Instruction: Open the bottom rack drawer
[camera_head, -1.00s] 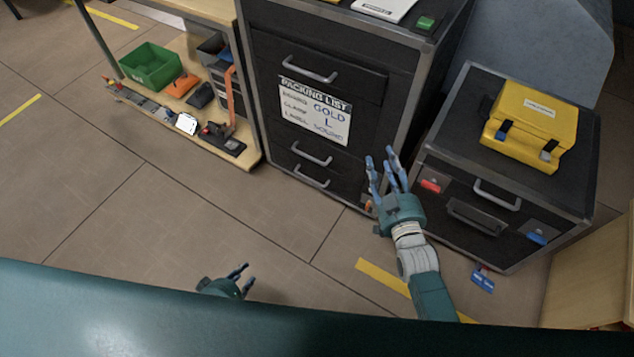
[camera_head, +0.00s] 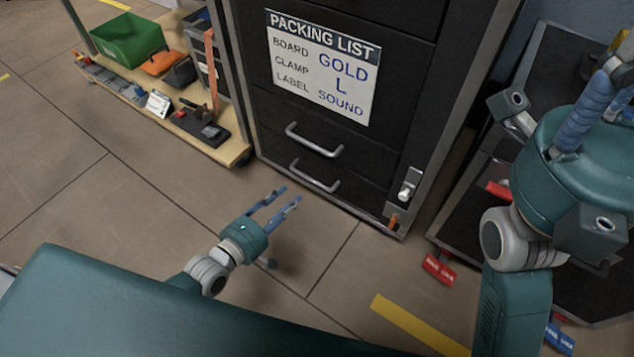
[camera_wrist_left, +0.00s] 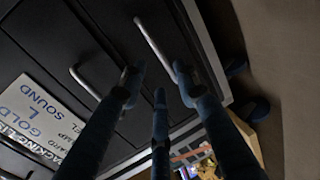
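The black rack cabinet (camera_head: 350,160) has a bottom drawer with a silver bar handle (camera_head: 313,177), and another handle (camera_head: 313,142) just above it. The bottom drawer looks shut. My left gripper (camera_head: 288,197) is open and empty, its fingers pointing at the bottom handle from the front left. In the left wrist view its spread fingers (camera_wrist_left: 158,82) are near the bottom handle (camera_wrist_left: 153,42); contact cannot be told. The upper handle (camera_wrist_left: 92,84) is to the left there. My right gripper (camera_head: 612,105) is at the right edge, partly cut off.
A silver latch (camera_head: 407,187) and an orange piece (camera_head: 393,222) are at the rack's lower right. A red tag (camera_head: 438,268) hangs near the right-hand case. A low wooden shelf (camera_head: 233,150) with a green bin (camera_head: 128,40) stands left. Floor in front is clear.

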